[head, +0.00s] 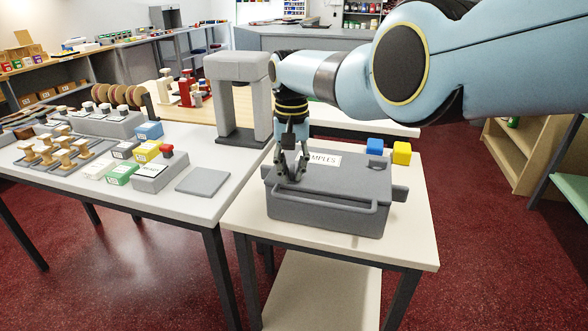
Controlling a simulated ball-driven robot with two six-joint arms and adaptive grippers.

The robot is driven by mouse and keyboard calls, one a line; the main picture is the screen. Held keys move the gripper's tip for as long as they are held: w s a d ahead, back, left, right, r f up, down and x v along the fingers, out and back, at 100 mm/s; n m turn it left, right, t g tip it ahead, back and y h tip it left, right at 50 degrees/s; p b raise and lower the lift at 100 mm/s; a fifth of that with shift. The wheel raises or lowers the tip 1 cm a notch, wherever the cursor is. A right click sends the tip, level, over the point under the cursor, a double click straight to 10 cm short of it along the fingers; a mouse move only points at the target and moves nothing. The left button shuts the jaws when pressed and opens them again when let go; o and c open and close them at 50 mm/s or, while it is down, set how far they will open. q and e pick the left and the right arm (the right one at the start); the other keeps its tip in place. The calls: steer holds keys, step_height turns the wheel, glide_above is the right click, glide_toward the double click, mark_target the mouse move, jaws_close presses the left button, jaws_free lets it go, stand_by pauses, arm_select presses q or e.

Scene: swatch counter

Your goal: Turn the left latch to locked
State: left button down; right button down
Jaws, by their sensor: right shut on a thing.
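A grey case (352,186) with a white label (326,160), partly covered and reading "MPLES", lies closed on the small table. My right gripper (291,177) comes down from above at the left part of the lid. Its fingers are shut on what appears to be the left latch, a small dark piece mostly hidden by the fingers, so its turn angle cannot be told. A grey bar handle (325,205) runs along the case's front. A grey block (400,193) sticks out at its right end. My left gripper is not in view.
A blue cube (374,147) and a yellow cube (402,153) stand behind the case. A grey arch-shaped stand (229,125) rises behind left. The left table (205,208) holds stamps, coloured boxes and a flat grey plate (203,182). The small table's front right (405,245) is clear.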

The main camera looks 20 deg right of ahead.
steer(key=shift+w+a+m, duration=0.15)
steer(key=shift+a+m, duration=0.05)
steer(key=shift+m, duration=1.3)
steer(key=c, duration=1.4)
jaws_free()
steer(key=shift+o, duration=0.2)
step_height(320, 180, up, 12)
steer(key=shift+f, duration=0.1)
